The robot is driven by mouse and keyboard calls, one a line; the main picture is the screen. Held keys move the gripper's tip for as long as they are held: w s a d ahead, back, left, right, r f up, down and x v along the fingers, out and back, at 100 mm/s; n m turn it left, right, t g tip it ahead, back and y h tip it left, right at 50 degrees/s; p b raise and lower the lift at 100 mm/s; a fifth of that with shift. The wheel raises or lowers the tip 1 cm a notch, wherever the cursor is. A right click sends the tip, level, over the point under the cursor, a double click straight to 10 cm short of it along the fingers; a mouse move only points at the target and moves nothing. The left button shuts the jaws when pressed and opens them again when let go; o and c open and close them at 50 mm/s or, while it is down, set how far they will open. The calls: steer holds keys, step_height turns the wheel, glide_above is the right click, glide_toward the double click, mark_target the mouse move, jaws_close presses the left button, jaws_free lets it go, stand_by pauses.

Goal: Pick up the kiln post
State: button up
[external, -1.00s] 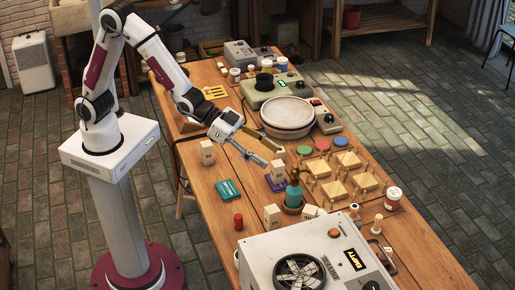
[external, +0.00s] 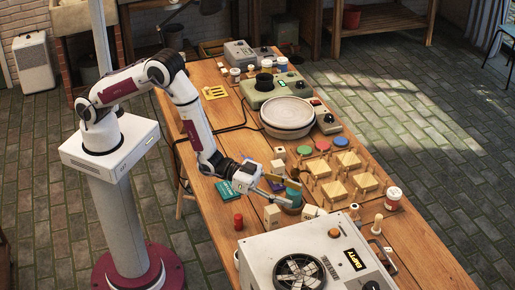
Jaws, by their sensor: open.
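I cannot tell for certain which thing is the kiln post. Cream upright blocks stand on the table: one (external: 272,215) just below my gripper in the picture, and another (external: 278,167) above it. My gripper (external: 284,192) is open and reaches right, low over the table. Its fingers overlap a teal bottle (external: 293,198) in the picture. I cannot tell whether they touch it. Nothing is visibly held.
A large white machine with a fan (external: 300,272) fills the front. A red cylinder (external: 238,221) and a teal box (external: 226,190) are left of the gripper. Wooden racks (external: 340,185) and a stack of plates (external: 287,115) lie farther along. Some bare wood shows at the left.

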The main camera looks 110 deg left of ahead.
mark_target(304, 209)
steer(key=shift+f+t, duration=0.3)
steer(key=shift+f, duration=1.15)
steer(key=shift+w, duration=0.15)
steer(key=shift+w+f, duration=0.1)
steer(key=shift+w, duration=1.05)
steer(key=shift+w+d, duration=0.1)
steer(key=shift+w, duration=0.05)
steer(key=shift+w+d+f, duration=0.2)
steer(key=shift+w+f, duration=0.05)
steer(key=shift+w, duration=0.45)
steer(key=shift+w+d+f, duration=0.15)
steer(key=shift+w+f, duration=0.05)
steer(key=shift+w, duration=1.55)
steer(key=shift+c, duration=0.3)
